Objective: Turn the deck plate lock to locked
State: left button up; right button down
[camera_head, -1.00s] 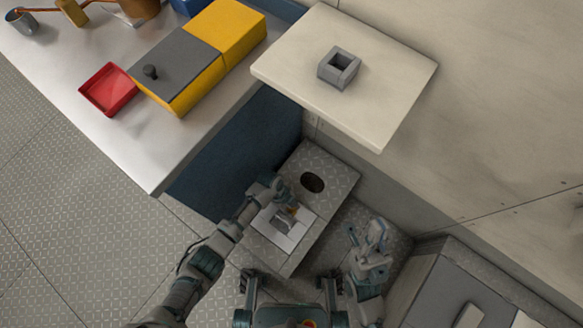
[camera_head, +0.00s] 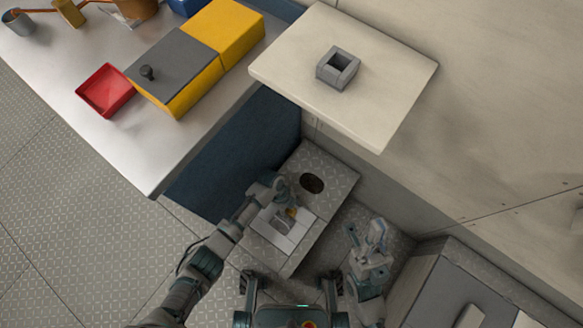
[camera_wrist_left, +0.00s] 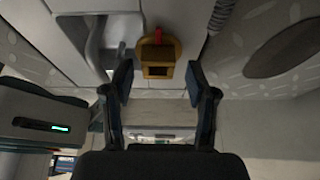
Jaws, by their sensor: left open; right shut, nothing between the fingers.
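The pale square deck plate (camera_head: 297,232) lies on the diamond-tread box, with a grey handle (camera_head: 281,224) on it. The deck plate lock (camera_head: 292,212) is a small yellow-orange piece at the plate's upper edge. In the left wrist view the lock (camera_wrist_left: 158,70) has a red part at its top, and the handle (camera_wrist_left: 95,45) is left of it. My left gripper (camera_head: 284,202) is at the lock. Its open fingers (camera_wrist_left: 158,82) show on both sides of the lock, with gaps; contact is not visible. My right gripper (camera_head: 372,238) is shut and empty, right of the box.
A dark oval hole (camera_head: 312,183) is beyond the plate. A cream shelf (camera_head: 400,85) with a grey square socket (camera_head: 338,68) overhangs at upper right. The bench (camera_head: 135,150) at left holds a red tray (camera_head: 105,91) and a yellow-and-grey box (camera_head: 190,55).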

aim_at(292, 211)
pick_arm(q)
jog(key=shift+r, duration=0.35)
notch_tip(292, 211, up, 9)
jog(key=shift+r, duration=0.1)
dwell(0.4)
